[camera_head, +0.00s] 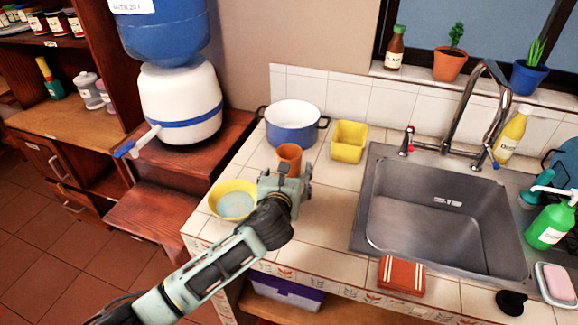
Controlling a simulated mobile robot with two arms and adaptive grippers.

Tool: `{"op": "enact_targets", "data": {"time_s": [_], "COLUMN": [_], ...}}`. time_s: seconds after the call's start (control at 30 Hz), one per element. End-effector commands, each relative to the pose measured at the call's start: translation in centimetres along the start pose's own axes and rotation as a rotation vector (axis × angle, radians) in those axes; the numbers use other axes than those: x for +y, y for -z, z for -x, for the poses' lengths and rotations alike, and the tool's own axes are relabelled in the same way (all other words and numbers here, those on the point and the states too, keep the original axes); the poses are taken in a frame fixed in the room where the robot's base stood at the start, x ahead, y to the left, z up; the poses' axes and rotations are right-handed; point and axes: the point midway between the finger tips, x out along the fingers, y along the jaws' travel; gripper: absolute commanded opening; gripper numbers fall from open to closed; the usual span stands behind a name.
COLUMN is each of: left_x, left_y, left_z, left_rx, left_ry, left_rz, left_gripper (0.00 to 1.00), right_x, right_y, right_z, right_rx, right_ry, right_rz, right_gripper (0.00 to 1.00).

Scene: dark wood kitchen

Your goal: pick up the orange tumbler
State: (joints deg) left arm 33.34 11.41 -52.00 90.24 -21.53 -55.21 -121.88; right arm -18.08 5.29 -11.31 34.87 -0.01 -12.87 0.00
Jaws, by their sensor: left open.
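The orange tumbler (289,154) stands upright on the tiled counter, just in front of the blue and white pot. My left gripper (288,177) is right in front of it and covers its lower part. The jaws are open. The gripper body hides the fingertips in part, so I cannot tell whether they touch the tumbler or reach around it. My right gripper is not in view.
A yellow bowl (221,191) sits close to the left of my gripper. The pot (293,134) and a yellow square container (349,152) stand behind. The sink (440,220) is on the right, with an orange-brown striped block (401,276) at its front edge.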

Motion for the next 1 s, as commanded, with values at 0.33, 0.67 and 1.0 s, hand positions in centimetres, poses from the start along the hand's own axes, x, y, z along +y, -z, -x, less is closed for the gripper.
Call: {"op": "enact_targets", "data": {"time_s": [0.33, 0.67, 1.0], "left_x": [-0.1, 0.0, 0.0], "left_y": [0.0, 0.0, 0.0], "left_z": [-3.4, -3.4, -3.4], "left_rx": [0.001, 0.0, 0.001], "left_ry": [0.001, 0.001, 0.0], "left_rz": [0.0, 0.0, 0.0], "left_gripper": [0.75, 0.67, 0.37], "right_x": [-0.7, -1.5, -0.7], "right_y": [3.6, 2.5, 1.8], "right_z": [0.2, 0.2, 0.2], "right_rx": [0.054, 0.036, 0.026], "right_ry": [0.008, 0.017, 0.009], "right_rz": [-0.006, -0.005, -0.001], "right_gripper": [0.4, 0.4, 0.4]}}
